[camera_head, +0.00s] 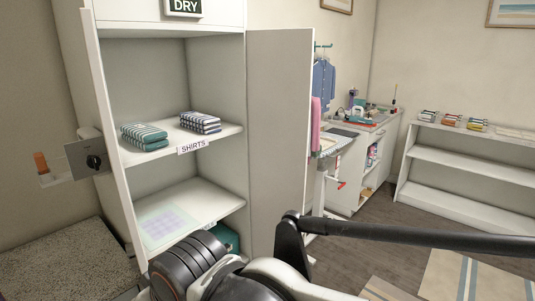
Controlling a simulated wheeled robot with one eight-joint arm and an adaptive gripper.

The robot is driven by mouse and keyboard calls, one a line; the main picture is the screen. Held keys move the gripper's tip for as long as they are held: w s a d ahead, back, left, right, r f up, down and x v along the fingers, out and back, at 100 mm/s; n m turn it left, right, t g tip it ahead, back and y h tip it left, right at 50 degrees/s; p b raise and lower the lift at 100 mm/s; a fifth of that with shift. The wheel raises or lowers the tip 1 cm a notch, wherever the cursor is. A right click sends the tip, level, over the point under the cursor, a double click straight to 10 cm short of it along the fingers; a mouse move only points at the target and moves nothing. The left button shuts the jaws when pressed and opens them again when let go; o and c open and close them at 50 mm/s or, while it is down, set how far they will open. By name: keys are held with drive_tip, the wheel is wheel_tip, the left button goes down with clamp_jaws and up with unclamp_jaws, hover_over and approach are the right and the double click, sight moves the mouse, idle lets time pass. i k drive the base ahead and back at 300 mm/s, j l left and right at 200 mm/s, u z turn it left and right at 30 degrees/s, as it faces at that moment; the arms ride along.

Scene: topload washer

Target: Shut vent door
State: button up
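A tall white cabinet (215,87) with a "DRY" sign (184,6) stands open in front of me. Its left door (108,130) is swung out and seen nearly edge-on. Its right door (280,140) also stands open, showing a broad pale face. No part is marked as a vent, so I cannot tell which panel is the vent door. A grey plate with a black knob (94,162) is beside the left door. My arm crosses the bottom of the view and runs off to the right; my gripper is out of frame.
Folded striped cloths (200,122) and teal cloths (144,136) lie on the shelf labelled "SHIRTS". A speckled surface (65,265) is at lower left. A white counter (345,180) and a low shelf unit (470,175) stand at right. Floor with a striped rug (465,280) shows at lower right.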

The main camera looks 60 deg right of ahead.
sight(280, 61)
drive_tip(key=l+u, duration=0.15)
drive_tip(key=l, duration=0.3)
drive_tip(key=l+u, duration=0.1)
drive_tip(key=l, duration=0.35)
drive_tip(key=l+u, duration=0.15)
drive_tip(key=l, duration=0.3)
drive_tip(key=k+l+u, duration=0.15)
drive_tip(key=l, duration=0.3)
drive_tip(key=k+l+u, duration=0.1)
drive_tip(key=l, duration=0.35)
drive_tip(key=k+l+u, duration=0.15)
drive_tip(key=l, duration=0.25)
drive_tip(key=l+u, duration=0.15)
drive_tip(key=l, duration=0.3)
drive_tip(key=k+l+u, duration=0.1)
drive_tip(key=l, duration=0.3)
drive_tip(key=k+l, duration=0.3)
drive_tip(key=l, duration=0.15)
drive_tip(key=k+l+u, duration=0.15)
drive_tip(key=l, duration=0.25)
drive_tip(key=k+l, duration=0.25)
drive_tip(key=l, duration=0.15)
drive_tip(key=k+l+z, duration=0.15)
drive_tip(key=k+l, duration=0.1)
drive_tip(key=l, duration=0.1)
